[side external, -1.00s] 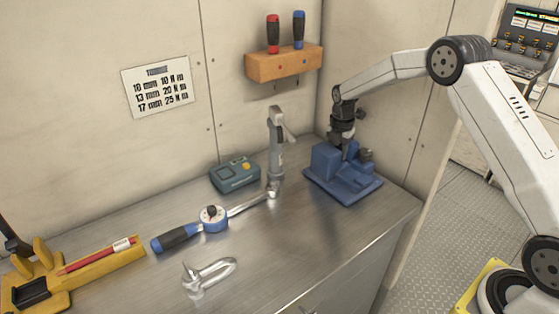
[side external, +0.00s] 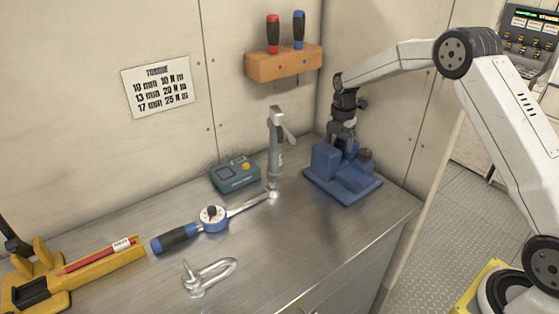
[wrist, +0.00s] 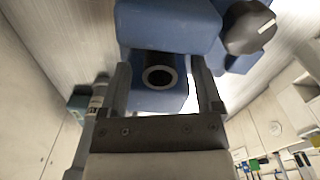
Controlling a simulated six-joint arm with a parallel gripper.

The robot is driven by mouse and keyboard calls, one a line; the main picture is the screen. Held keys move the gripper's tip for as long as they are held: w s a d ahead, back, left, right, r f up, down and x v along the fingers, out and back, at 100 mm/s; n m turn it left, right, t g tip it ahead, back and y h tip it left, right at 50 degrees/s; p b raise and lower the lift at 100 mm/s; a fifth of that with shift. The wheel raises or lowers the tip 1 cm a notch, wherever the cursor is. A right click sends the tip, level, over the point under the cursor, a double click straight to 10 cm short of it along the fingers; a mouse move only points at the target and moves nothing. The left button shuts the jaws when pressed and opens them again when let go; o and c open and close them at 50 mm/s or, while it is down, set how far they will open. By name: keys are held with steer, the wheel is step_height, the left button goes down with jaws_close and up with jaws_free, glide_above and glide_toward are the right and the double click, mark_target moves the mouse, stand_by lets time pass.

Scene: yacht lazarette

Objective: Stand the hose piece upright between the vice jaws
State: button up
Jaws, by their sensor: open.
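The blue vice (side external: 343,183) stands at the right end of the metal bench; it also shows in the wrist view (wrist: 168,25). The hose piece (wrist: 158,77) is a dark tube whose round open end faces the wrist camera. It appears upright, with blue vice parts above and below it in that picture. How deep it sits between the jaws is hidden. My gripper (side external: 343,137) is over the vice, pointing down. In the wrist view its fingers (wrist: 161,92) are open, one on each side of the hose piece, with gaps visible.
A dark knob (wrist: 250,27) is beside the vice. A grey upright tool (side external: 275,150), a teal box (side external: 235,174), a torque wrench (side external: 212,218) and a shackle (side external: 208,277) lie to the left. A wooden rack (side external: 284,64) is on the wall.

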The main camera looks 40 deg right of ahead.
steer(key=shift+r, duration=2.3)
steer(key=s+a+f+m+t, duration=0.1)
steer(key=s+a+m, duration=0.6)
steer(key=s+m, duration=0.3)
steer(key=s+a+f+m+t, duration=0.1)
steer(key=s+a+m, duration=0.6)
steer(key=s+m, duration=0.4)
steer(key=s, duration=0.5)
steer(key=shift+f+t, duration=0.2)
steer(key=shift+t, duration=0.1)
